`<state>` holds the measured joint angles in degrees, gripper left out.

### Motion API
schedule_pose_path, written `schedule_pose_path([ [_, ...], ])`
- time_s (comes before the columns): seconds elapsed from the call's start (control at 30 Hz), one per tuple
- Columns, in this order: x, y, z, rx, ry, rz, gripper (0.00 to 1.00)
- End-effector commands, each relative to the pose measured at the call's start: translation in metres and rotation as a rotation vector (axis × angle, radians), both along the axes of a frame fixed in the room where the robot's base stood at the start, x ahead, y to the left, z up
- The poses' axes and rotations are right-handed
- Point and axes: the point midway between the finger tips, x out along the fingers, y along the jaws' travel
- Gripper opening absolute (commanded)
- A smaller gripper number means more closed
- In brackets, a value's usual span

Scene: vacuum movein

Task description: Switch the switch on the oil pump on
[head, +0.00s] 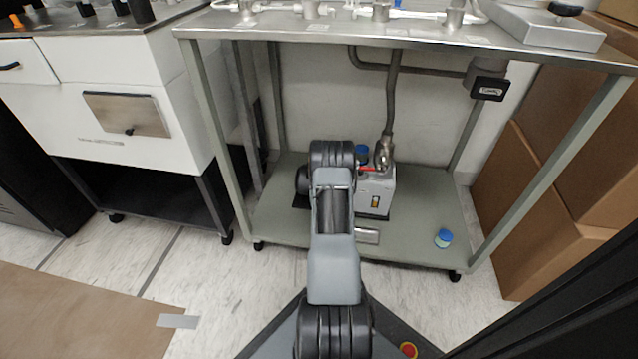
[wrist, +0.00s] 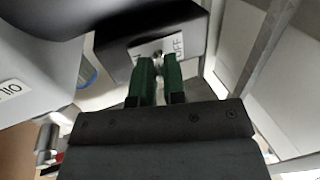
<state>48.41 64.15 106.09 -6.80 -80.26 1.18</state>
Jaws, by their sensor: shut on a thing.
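The oil pump (head: 376,194) is a grey box with a dark motor on the lower shelf of the steel table. In the head view my arm covers part of it and hides its switch and my gripper. In the wrist view a white switch plate (wrist: 187,41) is fixed to the pump's dark housing (wrist: 120,62), with OFF readable on its right side and the left label mostly covered. My gripper (wrist: 159,68) has green fingers close together at the plate, shut on the small metal switch lever (wrist: 158,55). The fingers hide most of the lever, so its position is unclear.
A metal hose (head: 392,100) rises from the pump. Table legs and cardboard boxes (head: 540,210) bound the right; a white cabinet (head: 110,100) stands left.

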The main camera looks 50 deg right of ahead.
Motion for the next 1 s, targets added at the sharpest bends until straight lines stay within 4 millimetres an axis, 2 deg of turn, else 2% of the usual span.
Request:
schedule_pose_path([
  [0.4,-0.0035,-0.0056,-0.0002,-0.001,0.001,0.179,0.0],
  [0.97,-0.0032,-0.0063,0.0002,-0.001,0.0,0.209,0.0],
  [1.0,-0.0031,-0.0063,0.0003,-0.001,0.0,0.209,0.12],
])
